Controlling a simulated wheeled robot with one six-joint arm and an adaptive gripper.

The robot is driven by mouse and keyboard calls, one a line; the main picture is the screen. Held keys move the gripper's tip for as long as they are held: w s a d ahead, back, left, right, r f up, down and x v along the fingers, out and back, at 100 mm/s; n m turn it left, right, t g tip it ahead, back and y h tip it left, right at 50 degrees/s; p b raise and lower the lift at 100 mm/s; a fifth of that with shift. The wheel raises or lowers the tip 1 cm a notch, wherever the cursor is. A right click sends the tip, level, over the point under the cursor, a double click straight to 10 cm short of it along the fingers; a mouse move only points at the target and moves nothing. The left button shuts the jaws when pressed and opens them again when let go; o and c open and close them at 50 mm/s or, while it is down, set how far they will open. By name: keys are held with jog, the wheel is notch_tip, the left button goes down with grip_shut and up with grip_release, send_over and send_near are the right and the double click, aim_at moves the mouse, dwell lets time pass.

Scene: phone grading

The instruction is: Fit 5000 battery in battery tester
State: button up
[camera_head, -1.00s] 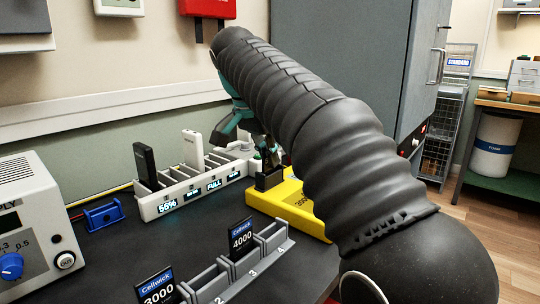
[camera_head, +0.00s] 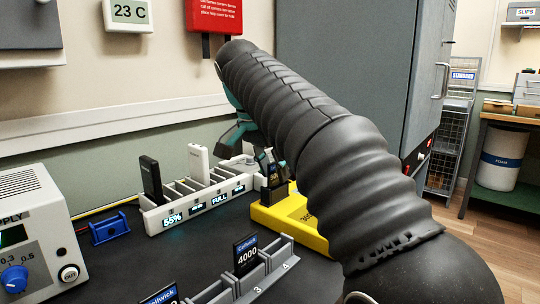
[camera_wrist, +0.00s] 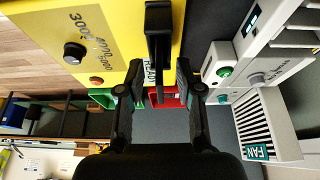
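The yellow battery tester (camera_head: 285,218) stands on the dark bench, partly hidden by my arm. A dark battery with a blue-topped label (camera_head: 270,165) stands upright in its black socket (camera_head: 272,195); I cannot read its number surely. In the wrist view the yellow tester (camera_wrist: 95,30) fills the upper left, with a knob and the word READY. The black upright shape of the socket and battery (camera_wrist: 158,50) lies between my fingers. My gripper (camera_wrist: 158,88) is open, with a gap on both sides of that shape. In the head view it is mostly behind my arm.
A white charger (camera_head: 165,222) with a black battery (camera_head: 151,180) and a white battery (camera_head: 198,163) stands left of the tester. A grey numbered rack (camera_head: 275,270) holds a 4000 battery (camera_head: 246,255) in front. A blue holder (camera_head: 108,228) and power supply (camera_head: 30,235) are farther left.

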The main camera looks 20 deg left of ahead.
jog(key=shift+v, duration=3.2)
jog(key=s+d+f+n+y, duration=0.1)
jog(key=s+d+f+n, duration=0.15)
jog(key=d, duration=0.85)
jog(key=s+d+f+n, duration=0.1)
jog(key=d+f, duration=0.2)
jog(key=d, duration=0.8)
jog(key=s+d+f, duration=0.6)
jog(key=s+f, duration=0.2)
jog(key=f, duration=0.3)
jog(key=s+d+f+n+t, duration=0.1)
jog(key=s+d+f, duration=0.6)
jog(key=f, duration=0.4)
jog(key=shift+s+d+f+y, duration=0.25)
jog(key=shift+s+f+y, duration=0.15)
jog(key=shift+s, duration=0.4)
jog(key=shift+r, duration=0.1)
